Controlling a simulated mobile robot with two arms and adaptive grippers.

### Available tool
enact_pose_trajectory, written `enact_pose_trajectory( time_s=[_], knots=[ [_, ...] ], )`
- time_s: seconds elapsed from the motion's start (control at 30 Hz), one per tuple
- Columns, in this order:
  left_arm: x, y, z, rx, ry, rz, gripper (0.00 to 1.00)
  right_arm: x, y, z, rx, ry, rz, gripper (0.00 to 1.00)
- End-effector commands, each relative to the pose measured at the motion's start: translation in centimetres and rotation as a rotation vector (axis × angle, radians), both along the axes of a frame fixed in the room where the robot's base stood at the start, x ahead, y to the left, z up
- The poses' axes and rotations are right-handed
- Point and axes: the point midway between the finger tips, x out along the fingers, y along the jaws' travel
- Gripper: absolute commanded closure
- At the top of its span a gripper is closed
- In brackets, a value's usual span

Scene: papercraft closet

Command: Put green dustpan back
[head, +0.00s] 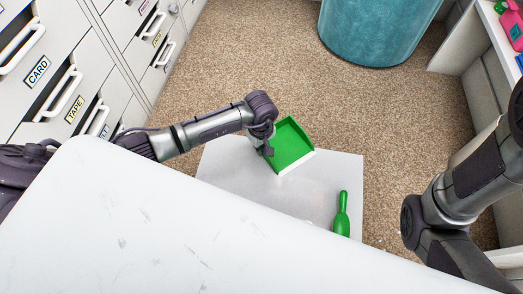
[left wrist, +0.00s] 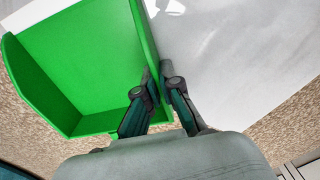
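The green dustpan (head: 289,146) has a pale front lip. In the head view it is at the far edge of a light grey board, partly overlapping the carpet; whether it rests or hangs just above is unclear. My left gripper (head: 267,146) is at its left side wall. In the left wrist view the fingers (left wrist: 160,87) are close together, one inside and one outside the wall of the dustpan (left wrist: 85,60), pinching it. A green brush (head: 342,214) lies on the board, apart from the dustpan. My right arm shows at the right; its gripper is out of view.
The grey board (head: 230,172) lies on brown carpet (head: 330,110). A white tabletop (head: 150,225) fills the foreground. Labelled drawers (head: 60,80) line the left. A teal bin (head: 375,30) stands at the back, and a shelf with coloured items (head: 510,30) is at upper right. Carpet between is open.

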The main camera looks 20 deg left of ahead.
Motion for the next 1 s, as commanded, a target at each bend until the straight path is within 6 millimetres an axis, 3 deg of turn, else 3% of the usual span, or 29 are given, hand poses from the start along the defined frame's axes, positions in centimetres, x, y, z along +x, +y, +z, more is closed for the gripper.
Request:
enact_pose_trajectory(
  time_s=[0.33, 0.53, 0.83, 1.0],
  knots=[
    [0.1, 0.0, -0.3, -0.001, -0.003, 0.0, 1.0, 0.0, 0.0, -0.3, -0.001, -0.001, 0.0, 0.6],
    [0.1, 0.0, -0.2, -0.001, -0.002, 0.0, 0.69, 0.0, 0.0, -0.2, -0.001, -0.001, 0.0, 0.6],
    [0.1, 0.0, 0.0, -0.001, -0.002, 0.0, 0.69, 0.0, 0.0, 0.0, -0.001, 0.0, 0.0, 0.6],
    [0.1, 0.0, 2.4, 0.0, -0.004, -0.001, 0.69, 0.0, 0.0, 1.7, -0.001, 0.0, 0.0, 0.6]
  ],
)
